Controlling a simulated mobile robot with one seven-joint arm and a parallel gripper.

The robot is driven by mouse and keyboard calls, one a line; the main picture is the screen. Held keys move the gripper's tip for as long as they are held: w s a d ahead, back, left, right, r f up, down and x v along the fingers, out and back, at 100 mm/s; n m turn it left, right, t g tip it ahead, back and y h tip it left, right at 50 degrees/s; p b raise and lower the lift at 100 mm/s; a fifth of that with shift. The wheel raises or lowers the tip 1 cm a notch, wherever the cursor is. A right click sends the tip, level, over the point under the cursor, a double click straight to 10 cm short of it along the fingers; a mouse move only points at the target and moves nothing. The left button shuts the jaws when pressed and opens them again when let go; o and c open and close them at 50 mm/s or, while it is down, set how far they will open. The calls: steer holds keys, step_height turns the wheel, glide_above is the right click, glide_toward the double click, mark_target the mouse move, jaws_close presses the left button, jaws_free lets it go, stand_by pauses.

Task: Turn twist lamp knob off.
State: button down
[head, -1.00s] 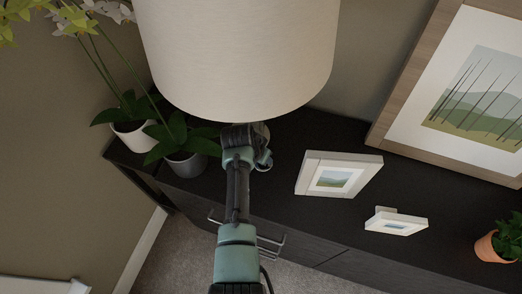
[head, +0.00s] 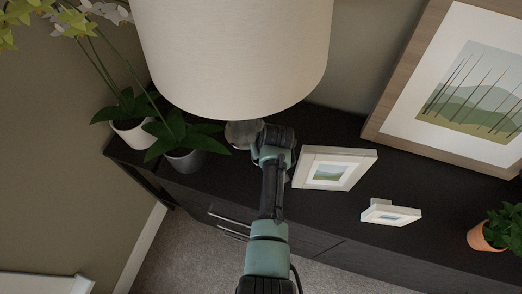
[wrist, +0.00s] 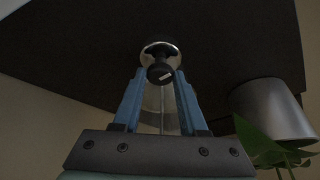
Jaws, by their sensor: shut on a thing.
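The lamp has a large cream shade (head: 235,60) at the top of the head view. Part of its grey rounded body (head: 243,133) shows below the shade. In the wrist view a black knob (wrist: 159,72) with a pale mark sits in front of a round shiny metal part. My gripper (wrist: 158,82) has its two blue fingers on either side of the knob, shut on it. In the head view my wrist is just right of the lamp body, and the fingertips and knob are hidden there.
Two potted plants stand left of the lamp, one in a white pot (head: 132,132) and one in a grey pot (head: 187,161). A terracotta pot (head: 484,238) is farther right.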

steer(key=shift+n, duration=0.6)
steer(key=shift+g, duration=0.3)
steer(key=shift+c, duration=2.3)
jaws_free()
steer(key=shift+y, duration=0.3)
steer(key=p+v, duration=0.1)
steer(key=v, duration=1.2)
steer(key=shift+p, duration=0.35)
steer(key=shift+s+f, duration=0.1)
